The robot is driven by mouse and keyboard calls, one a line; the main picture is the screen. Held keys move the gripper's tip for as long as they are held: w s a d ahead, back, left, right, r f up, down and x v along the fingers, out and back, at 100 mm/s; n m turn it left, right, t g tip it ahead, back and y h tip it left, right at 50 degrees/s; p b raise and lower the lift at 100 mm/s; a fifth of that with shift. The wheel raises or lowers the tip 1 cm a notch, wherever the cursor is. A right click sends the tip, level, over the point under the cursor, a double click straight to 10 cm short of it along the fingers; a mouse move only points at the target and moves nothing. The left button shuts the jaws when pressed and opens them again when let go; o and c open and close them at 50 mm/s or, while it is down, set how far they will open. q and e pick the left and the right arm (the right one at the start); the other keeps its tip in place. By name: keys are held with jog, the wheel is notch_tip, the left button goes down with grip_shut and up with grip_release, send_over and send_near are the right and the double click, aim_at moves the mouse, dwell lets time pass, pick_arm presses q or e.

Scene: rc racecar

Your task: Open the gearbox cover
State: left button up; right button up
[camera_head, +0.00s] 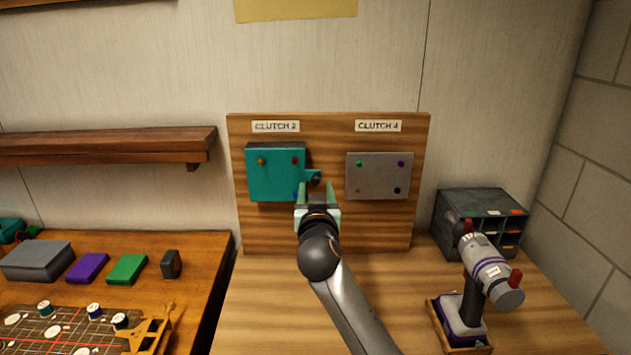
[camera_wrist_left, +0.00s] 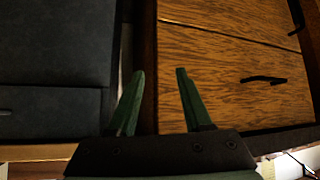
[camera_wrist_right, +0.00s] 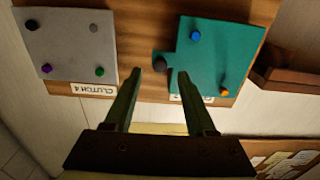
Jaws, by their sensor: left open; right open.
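The teal gearbox cover (camera_head: 270,173) is mounted under the CLUTCH 2 label on an upright wooden board. It looks shut, and a side tab carries a dark round knob (camera_head: 316,177). My right gripper (camera_head: 316,190) is open just below and in front of the knob. In the right wrist view the knob (camera_wrist_right: 160,63) lies in line with the gap between the fingertips (camera_wrist_right: 159,72), with nothing clamped. The cover (camera_wrist_right: 216,60) is partly hidden by a finger there. My left gripper (camera_wrist_left: 158,72) is open and empty in the left wrist view, out of the head view.
A grey panel (camera_head: 378,175) labelled CLUTCH 4 is beside the cover. A dark organizer box (camera_head: 450,217) and a grey device on a stand (camera_head: 492,270) are at right. A shelf (camera_head: 110,147) is at left. Wooden cabinet fronts (camera_wrist_left: 225,75) face my left gripper.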

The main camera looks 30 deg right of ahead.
aim_at(315, 181)
jog(key=shift+x, duration=1.5)
jog(key=shift+c, duration=0.3)
grip_shut()
